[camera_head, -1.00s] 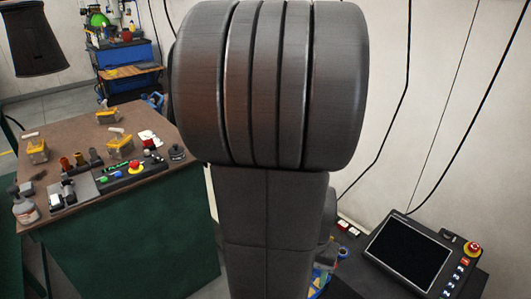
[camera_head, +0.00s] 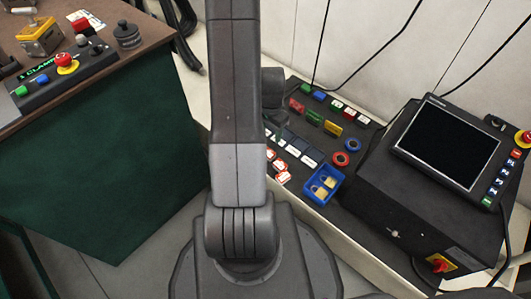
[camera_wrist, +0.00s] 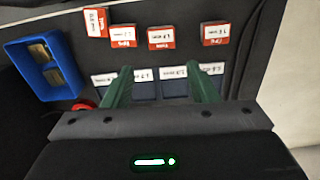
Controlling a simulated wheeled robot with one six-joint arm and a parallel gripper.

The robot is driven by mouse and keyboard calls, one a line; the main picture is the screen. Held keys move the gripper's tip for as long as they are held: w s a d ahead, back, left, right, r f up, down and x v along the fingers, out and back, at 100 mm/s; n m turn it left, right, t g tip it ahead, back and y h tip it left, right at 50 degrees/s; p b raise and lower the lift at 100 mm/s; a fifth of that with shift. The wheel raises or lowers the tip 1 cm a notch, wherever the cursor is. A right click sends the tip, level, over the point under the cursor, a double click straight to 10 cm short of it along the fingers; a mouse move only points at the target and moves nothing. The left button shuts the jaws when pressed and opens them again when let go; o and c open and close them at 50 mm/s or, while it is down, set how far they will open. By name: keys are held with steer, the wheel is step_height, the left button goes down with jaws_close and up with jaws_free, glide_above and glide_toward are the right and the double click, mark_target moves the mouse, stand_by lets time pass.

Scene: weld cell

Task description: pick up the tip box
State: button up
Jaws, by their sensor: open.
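Several small red-and-white labelled boxes (camera_wrist: 161,38) stand in a row at the top of the wrist view; a few also show beside my arm in the head view (camera_head: 282,178). I cannot read which one is the tip box. My gripper (camera_wrist: 163,80) is open, with its two green fingers apart and nothing held between them. The fingers lie over a row of dark blue boxes with white labels (camera_wrist: 175,88), short of the red-and-white ones in the picture. Contact cannot be told. In the head view my arm hides part of these rows.
A blue tray (camera_wrist: 30,50) with brass-coloured pieces sits at the row's end, also in the head view (camera_head: 308,192). Red and blue rings (camera_head: 341,159), coloured blocks (camera_head: 314,117) and a screen console (camera_head: 447,145) are near. A green-sided workbench (camera_head: 120,150) is at left.

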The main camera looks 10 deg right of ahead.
step_height(320, 180, down, 6)
steer(key=shift+f+b, duration=0.15)
steer(key=shift+b, duration=0.75)
steer(key=f+b, duration=0.2)
steer(key=f, duration=0.3)
steer(key=shift+a+f+b, duration=0.15)
steer(key=shift+a+b, duration=0.05)
steer(key=shift+b, duration=0.15)
steer(key=c, duration=0.8)
